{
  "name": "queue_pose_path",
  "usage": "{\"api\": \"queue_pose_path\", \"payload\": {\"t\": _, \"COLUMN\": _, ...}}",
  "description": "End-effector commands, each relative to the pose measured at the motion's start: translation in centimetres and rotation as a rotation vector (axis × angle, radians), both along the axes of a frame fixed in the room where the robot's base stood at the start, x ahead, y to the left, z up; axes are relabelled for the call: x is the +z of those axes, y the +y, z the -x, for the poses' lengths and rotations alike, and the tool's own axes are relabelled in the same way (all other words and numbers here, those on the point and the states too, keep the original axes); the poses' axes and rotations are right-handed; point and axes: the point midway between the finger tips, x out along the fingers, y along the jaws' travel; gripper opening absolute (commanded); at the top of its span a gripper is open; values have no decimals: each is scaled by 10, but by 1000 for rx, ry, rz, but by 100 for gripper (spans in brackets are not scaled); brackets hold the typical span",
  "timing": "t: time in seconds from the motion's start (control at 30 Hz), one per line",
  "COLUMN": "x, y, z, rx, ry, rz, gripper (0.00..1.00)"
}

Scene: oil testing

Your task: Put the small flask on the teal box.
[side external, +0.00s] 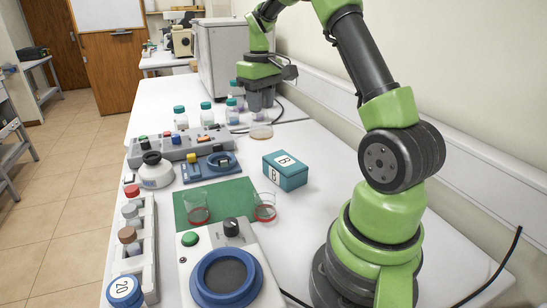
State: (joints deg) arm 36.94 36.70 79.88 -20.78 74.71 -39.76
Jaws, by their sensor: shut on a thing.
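The teal box (285,170) sits on the white bench right of centre, with white labels marked B on its lid and side. Nothing rests on its lid. My gripper (262,108) points down at the back of the bench, beyond the box. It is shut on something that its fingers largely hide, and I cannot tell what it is. Small clear bottles with teal caps (206,113) stand just left of the gripper. A squat white flask (155,173) with a dark neck and blue label stands at the left; I cannot tell which vessel is the small flask.
A shallow dish (261,132) lies below my gripper. Two glass beakers with red bases, one on the green mat (238,190) and another (265,207) at its edge, stand before the box. Grey devices (180,145) and a bottle rack (143,235) fill the left. Bench right of the box is clear.

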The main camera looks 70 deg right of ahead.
Motion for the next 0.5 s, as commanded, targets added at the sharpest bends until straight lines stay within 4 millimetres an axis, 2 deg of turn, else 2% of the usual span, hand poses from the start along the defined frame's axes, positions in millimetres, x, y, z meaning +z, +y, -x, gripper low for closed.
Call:
{"api": "queue_pose_path", "payload": {"t": 0.03, "x": 7, "y": -13, "z": 14, "rx": -10, "ry": -2, "rz": 3, "gripper": 0}}
{"api": "queue_pose_path", "payload": {"t": 0.1, "x": 15, "y": -26, "z": 29, "rx": -8, "ry": -2, "rz": 3, "gripper": 0}}
{"api": "queue_pose_path", "payload": {"t": 0.23, "x": 18, "y": -37, "z": 46, "rx": -3, "ry": 1, "rz": 0, "gripper": 0}}
{"api": "queue_pose_path", "payload": {"t": 0.5, "x": -29, "y": -38, "z": 49, "rx": 1, "ry": 3, "rz": -3, "gripper": 0}}
